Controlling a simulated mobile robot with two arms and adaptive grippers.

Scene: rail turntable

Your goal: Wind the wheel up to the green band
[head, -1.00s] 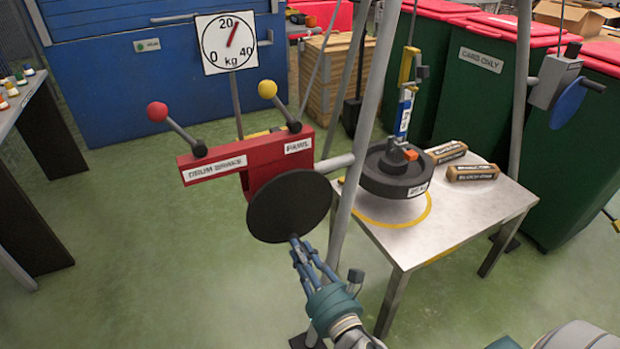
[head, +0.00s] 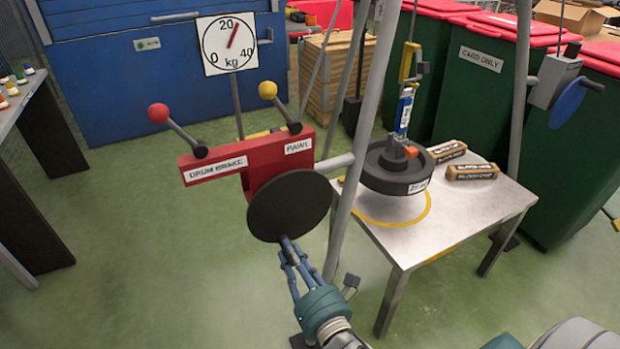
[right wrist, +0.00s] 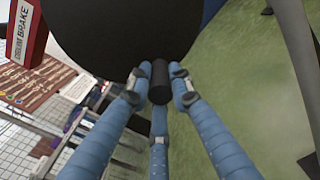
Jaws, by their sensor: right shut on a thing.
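The black crank disc (head: 289,206) sits on the front of the red winch housing (head: 262,172). My right gripper (head: 286,254) is shut on the dark crank handle near the disc's lower edge. In the right wrist view the fingers close around the black handle (right wrist: 160,82). A dark round wheel (head: 395,178) hangs level from a yellow hook (head: 407,62) and a blue-and-white hanging piece (head: 404,112), over a yellow ring (head: 388,222) on the table. It appears clear of the tabletop. I cannot make out a green band. My left gripper is not in view.
Levers with red (head: 158,113) and yellow (head: 267,90) knobs rise from the housing. A dial (head: 228,43) reads a little above 20 kg. Two small boxes (head: 472,172) lie on the metal table (head: 475,223). Grey frame legs (head: 345,205) stand close right of my gripper.

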